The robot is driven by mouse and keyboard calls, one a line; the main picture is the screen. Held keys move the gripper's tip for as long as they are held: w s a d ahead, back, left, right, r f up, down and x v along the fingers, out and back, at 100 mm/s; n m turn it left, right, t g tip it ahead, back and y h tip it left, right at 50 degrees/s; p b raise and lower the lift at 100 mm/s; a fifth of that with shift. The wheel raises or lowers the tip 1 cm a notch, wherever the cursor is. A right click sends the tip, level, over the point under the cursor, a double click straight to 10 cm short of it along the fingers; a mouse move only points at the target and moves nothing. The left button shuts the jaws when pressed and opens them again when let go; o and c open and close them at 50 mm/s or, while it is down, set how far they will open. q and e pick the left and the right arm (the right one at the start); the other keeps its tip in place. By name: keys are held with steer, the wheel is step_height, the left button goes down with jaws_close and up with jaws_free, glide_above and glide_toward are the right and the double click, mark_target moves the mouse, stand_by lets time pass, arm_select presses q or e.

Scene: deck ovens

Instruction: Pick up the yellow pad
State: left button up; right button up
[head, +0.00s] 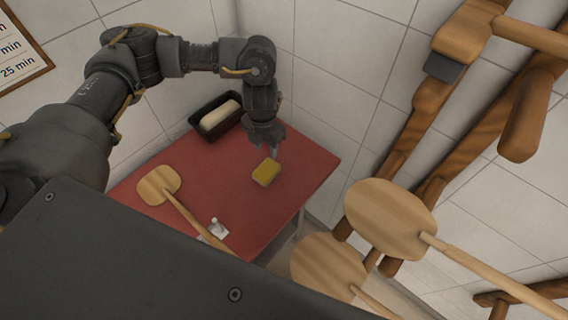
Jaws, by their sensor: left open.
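The yellow pad (266,173) lies on the red table top (225,178), towards its right part. It is a small block with a yellow upper face. My left gripper (272,150) points down just behind and above the pad. Its jaws are open and nothing shows between them. I cannot tell whether a fingertip touches the pad. My right gripper is not in view.
A black tin (203,134) with a pale loaf stands at the table's back edge. A wooden paddle (158,184) and a small whitish item (216,228) lie on the left and front. Larger wooden peels (390,218) stand at the right.

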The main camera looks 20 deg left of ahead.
mark_target(268, 168)
arm_select(q)
steer(key=o, duration=0.4)
steer(key=shift+s+d+f, duration=0.1)
steer(key=shift+d, duration=0.05)
steer(key=o, duration=0.3)
step_height(268, 168, down, 5)
steer(key=shift+d+r, duration=0.1)
steer(key=shift+o, duration=0.2)
steer(key=shift+s+f, duration=0.1)
steer(key=shift+f, duration=2.7)
